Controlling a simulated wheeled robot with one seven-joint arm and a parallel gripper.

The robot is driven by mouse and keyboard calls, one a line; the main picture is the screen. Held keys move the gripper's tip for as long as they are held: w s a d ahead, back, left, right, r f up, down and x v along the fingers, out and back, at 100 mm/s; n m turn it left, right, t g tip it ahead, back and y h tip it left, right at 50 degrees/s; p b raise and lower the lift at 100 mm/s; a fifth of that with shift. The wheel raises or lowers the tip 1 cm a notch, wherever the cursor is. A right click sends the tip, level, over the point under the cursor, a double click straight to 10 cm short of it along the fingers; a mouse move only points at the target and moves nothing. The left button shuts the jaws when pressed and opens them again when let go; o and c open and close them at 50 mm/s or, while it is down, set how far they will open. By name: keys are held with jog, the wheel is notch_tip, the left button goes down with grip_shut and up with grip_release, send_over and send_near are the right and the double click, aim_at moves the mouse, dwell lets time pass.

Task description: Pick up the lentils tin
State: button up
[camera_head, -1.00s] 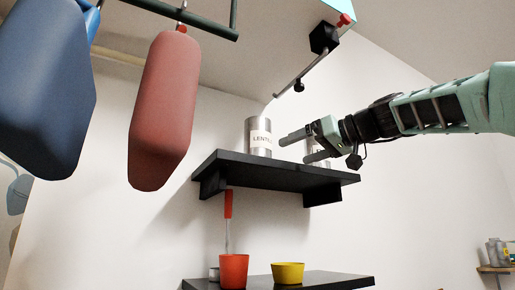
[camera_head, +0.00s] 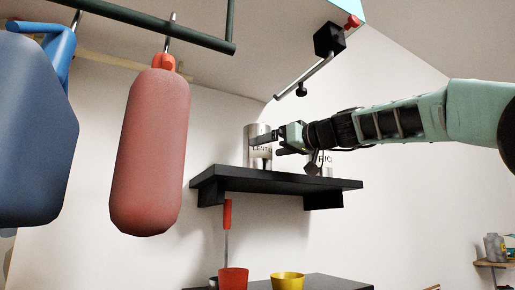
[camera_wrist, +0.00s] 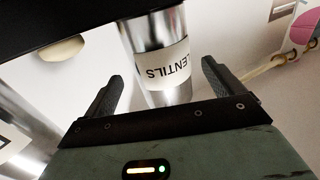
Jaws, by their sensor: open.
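The lentils tin (camera_head: 256,154) is a silver cylinder with a white label, upright on the black wall shelf (camera_head: 230,181). My gripper (camera_head: 264,146) reaches in from the right at the tin's height, its fingers overlapping the tin in the head view. In the wrist view the tin (camera_wrist: 158,62) appears upside down, with its label reading LENTILS. The open fingers (camera_wrist: 162,72) lie one on each side of it, with a visible gap on both sides.
A second tin (camera_head: 327,161), its label partly hidden, stands on the shelf to the right, beneath my arm. Red (camera_head: 155,150) and blue (camera_head: 30,130) hanging objects are at the left. Red (camera_head: 233,279) and yellow (camera_head: 288,281) cups stand on a lower surface.

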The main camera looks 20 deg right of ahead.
aim_at(268, 149)
jog(key=p+x, duration=0.3)
jog(key=x, duration=0.1)
jog(key=shift+a+f, duration=0.1)
jog(key=shift+f, duration=0.15)
jog(key=shift+w+a+f+p, duration=0.2)
jog(key=shift+w+a+p, duration=0.1)
jog(key=shift+w+p, duration=0.2)
jog(key=shift+c, duration=0.3)
jog(key=c, duration=1.2)
jog(key=shift+r, duration=0.1)
notch_tip(268, 149, up, 10)
jog(key=shift+f+p, duration=0.1)
jog(key=shift+p, duration=0.9)
